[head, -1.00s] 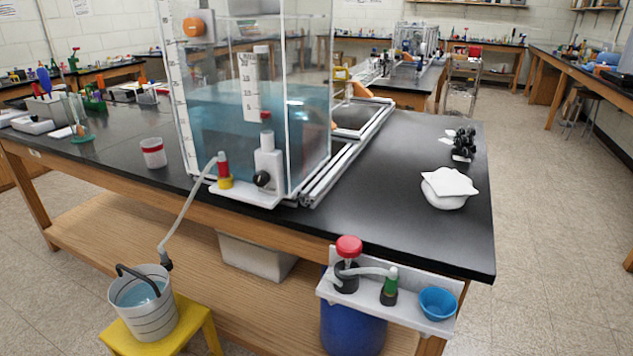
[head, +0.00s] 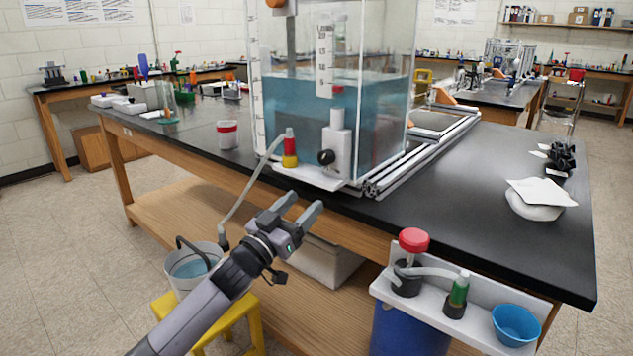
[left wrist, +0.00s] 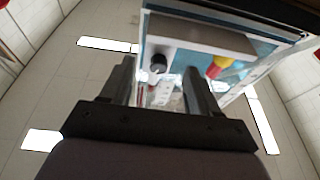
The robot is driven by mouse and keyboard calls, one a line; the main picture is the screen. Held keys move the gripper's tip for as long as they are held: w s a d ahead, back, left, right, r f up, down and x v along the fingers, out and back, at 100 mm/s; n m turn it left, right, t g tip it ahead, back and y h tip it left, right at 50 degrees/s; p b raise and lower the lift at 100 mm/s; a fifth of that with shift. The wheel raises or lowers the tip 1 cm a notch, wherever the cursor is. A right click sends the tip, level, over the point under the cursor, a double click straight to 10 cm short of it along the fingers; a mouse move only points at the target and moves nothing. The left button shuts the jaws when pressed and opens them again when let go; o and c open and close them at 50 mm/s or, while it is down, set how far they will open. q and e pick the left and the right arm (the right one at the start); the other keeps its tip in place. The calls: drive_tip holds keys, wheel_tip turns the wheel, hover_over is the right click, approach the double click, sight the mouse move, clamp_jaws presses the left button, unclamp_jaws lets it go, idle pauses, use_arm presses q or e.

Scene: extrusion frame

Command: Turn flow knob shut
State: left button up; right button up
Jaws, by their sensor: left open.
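A round black knob (head: 326,157) sits on the front of a white valve block (head: 337,150) at the lower front of the clear water tank (head: 385,115). The knob also shows in the left wrist view (left wrist: 158,63), ahead of and between the fingers. A red and yellow hose fitting (head: 290,150) stands left of the block; it also shows in the left wrist view (left wrist: 220,66). My left gripper (head: 304,205) is open and empty, in front of and below the knob and apart from it. It also shows in the left wrist view (left wrist: 162,85). My right gripper is out of view.
A grey hose (head: 250,195) runs from the fitting down to a bucket (head: 197,266) on a yellow stool. A white shelf (head: 480,325) with red-topped and green-topped fittings and a blue bowl (head: 516,325) juts out at lower right. The black bench top (head: 470,200) is mostly clear on the right.

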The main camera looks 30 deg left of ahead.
use_arm(q)
drive_tip(key=t, duration=0.1)
approach(323, 161)
drive_tip(key=w, duration=0.3)
drive_tip(key=shift+h, duration=0.3)
drive_tip(key=shift+r+x, duration=0.25)
drive_tip(key=shift+x, duration=1.4)
drive_tip(key=shift+r+x, duration=0.2)
drive_tip(key=shift+x, duration=1.5)
drive_tip(key=shift+s, duration=0.2)
drive_tip(key=c, duration=1)
